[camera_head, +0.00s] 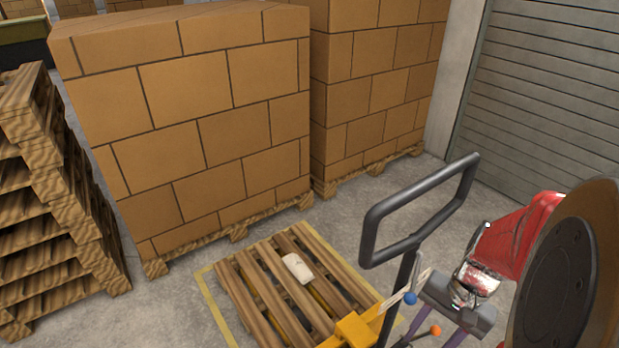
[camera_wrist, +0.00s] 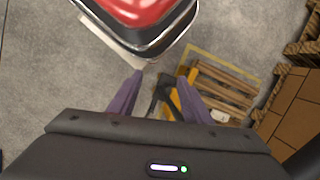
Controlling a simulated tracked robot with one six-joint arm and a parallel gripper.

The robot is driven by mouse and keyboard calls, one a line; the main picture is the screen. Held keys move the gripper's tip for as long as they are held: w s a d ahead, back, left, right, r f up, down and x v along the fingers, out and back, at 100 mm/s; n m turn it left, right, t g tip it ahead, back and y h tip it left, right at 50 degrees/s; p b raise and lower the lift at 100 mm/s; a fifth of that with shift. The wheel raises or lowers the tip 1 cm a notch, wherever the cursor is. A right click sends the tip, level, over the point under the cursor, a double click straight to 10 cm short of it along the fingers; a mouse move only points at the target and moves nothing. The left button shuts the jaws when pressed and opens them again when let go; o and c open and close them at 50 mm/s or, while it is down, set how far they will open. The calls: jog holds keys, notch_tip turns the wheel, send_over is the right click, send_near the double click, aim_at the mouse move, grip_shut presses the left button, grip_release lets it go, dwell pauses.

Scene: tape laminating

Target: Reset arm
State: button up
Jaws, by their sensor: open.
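My gripper (camera_head: 446,332) is at the lower right of the head view, with a grey body and two purple fingers pointing down. In the wrist view my gripper (camera_wrist: 160,80) shows its two purple fingers spread well apart, with nothing between them that it holds. The pallet jack shows behind and between the fingers, apart from them as far as I can tell. The red and dark parts at the right of the head view seem to be my arm, and they hide what lies behind.
A pallet jack (camera_head: 357,327) with a black loop handle (camera_head: 372,220) stands close beside my gripper. A small whitish item (camera_head: 297,268) lies on the low wooden pallet (camera_head: 262,300). Stacked pallets (camera_head: 60,215) are left; boxed pallet loads (camera_head: 200,130) stand behind. Concrete floor is bare towards the shutter (camera_head: 550,90).

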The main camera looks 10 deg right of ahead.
jog(key=w+a+r+n+t+h, duration=0.1)
jog(key=w+a+r+n+t, duration=0.2)
jog(key=a+r+n, duration=0.2)
jog(key=w+a+r+n+t+h, duration=0.1)
jog(key=a+r+n, duration=0.4)
jog(key=a+r, duration=0.6)
jog(key=shift+w+a+r+n+t+h, duration=0.15)
jog(key=shift+w+r+n+t+h, duration=0.3)
jog(key=shift+w+t, duration=0.5)
jog(key=shift+c, duration=0.4)
jog(key=shift+c, duration=1.2)
